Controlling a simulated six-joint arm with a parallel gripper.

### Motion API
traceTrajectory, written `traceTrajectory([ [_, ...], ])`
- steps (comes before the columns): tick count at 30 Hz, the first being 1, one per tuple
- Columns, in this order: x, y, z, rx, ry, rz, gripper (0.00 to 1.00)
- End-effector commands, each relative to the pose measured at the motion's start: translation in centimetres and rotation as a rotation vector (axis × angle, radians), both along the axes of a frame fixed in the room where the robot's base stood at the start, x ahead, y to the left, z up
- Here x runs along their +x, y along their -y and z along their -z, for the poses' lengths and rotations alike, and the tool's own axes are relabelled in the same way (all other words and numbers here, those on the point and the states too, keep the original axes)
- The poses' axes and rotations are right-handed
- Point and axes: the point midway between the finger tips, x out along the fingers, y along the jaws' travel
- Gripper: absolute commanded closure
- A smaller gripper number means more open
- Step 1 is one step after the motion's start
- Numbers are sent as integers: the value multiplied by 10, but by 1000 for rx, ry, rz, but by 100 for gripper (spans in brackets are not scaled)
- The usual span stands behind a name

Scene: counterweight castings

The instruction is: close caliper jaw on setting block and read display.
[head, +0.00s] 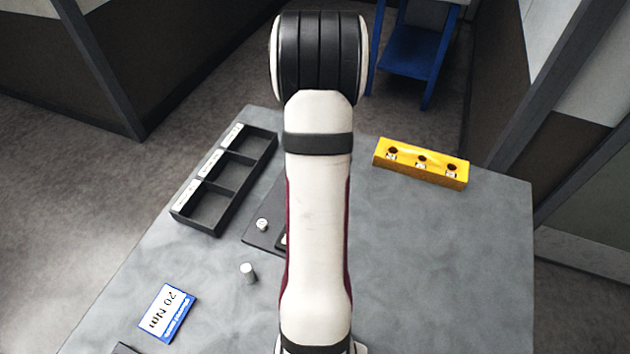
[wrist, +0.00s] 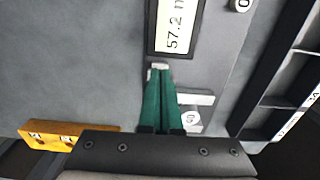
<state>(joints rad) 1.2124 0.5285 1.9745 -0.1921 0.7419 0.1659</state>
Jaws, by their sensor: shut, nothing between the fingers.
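The caliper display (wrist: 175,28) shows at the top of the wrist view in a dark frame. It reads "57.2" and part of an "m", cut off by the picture edge. My gripper (wrist: 159,70) has green fingers, shut and empty, with the tips just below the display's frame. A small pale piece lies at the tips; I cannot tell whether they touch it. A pale bar (wrist: 196,98) and a round piece marked "40" (wrist: 192,119) lie right of the fingers. I cannot tell which is jaw or setting block. In the head view my arm hides the gripper and display.
A black three-compartment tray (head: 205,229) stands left of my arm, a yellow block with holes (head: 420,172) at the back right. A dark plate (head: 262,240) carries a small cylinder (head: 262,224). The table's right side is clear.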

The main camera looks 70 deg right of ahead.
Motion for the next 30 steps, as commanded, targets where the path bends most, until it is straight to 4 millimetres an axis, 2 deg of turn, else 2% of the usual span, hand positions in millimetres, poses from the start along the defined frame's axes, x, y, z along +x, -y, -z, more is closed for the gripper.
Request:
traceTrajectory([
  [14, 0, 0, 0, 0, 0, 0, 100],
  [30, 0, 0, 29, 1, 0, 0, 100],
])
